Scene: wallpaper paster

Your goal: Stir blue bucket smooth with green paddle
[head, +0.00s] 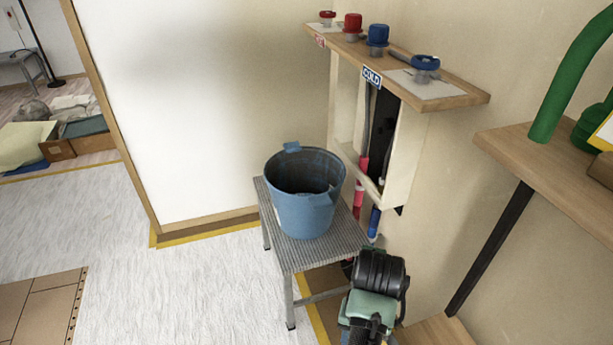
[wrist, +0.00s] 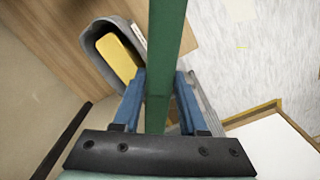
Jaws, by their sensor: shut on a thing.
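The blue bucket (head: 305,213) stands upright on a grey ribbed step stool (head: 276,231) near the wall in the head view. Its top is open and its inside is dark, so I cannot tell how its contents look. My gripper (wrist: 160,82) has blue fingers and is shut on the green paddle (wrist: 168,35) in the wrist view. Only a straight, flat green length of the paddle shows, running up out of that picture. Its far end is out of view. I cannot make out the bucket in the wrist view.
A wooden shelf (head: 455,97) with red and blue taps and a COLD label juts from the wall above the bucket's right. A wooden shelf at right (head: 550,165) bears a green curved tube (head: 570,80). A grey container (wrist: 92,38) holds a yellow block (wrist: 118,58).

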